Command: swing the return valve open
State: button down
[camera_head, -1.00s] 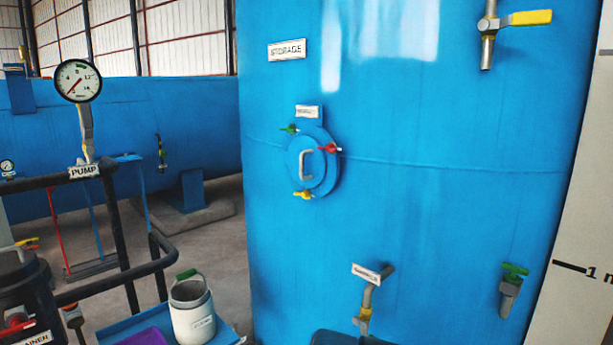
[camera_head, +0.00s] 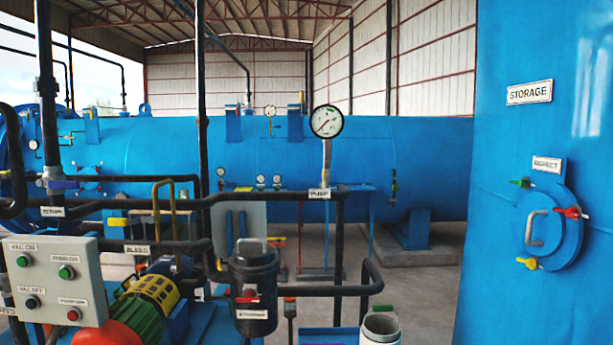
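A small white label (camera_head: 52,211) on the dark pipework at the left seems to read RETURN, though the letters are small. Just above it is a valve body (camera_head: 54,174) on an upright dark pipe, with a blue-purple lever (camera_head: 64,184) that appears to lie roughly level. I cannot tell for sure that this is the return valve, or whether it is open or shut. My gripper is not in view.
A grey control box (camera_head: 53,280) with buttons stands at the front left. A pump motor (camera_head: 150,300), a black strainer (camera_head: 254,285) and pipes crowd the middle. The blue storage tank (camera_head: 500,150) fills the right. A long blue vessel (camera_head: 420,150) lies behind.

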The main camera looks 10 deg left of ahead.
aim_at(52, 184)
jog(key=u, duration=1.75)
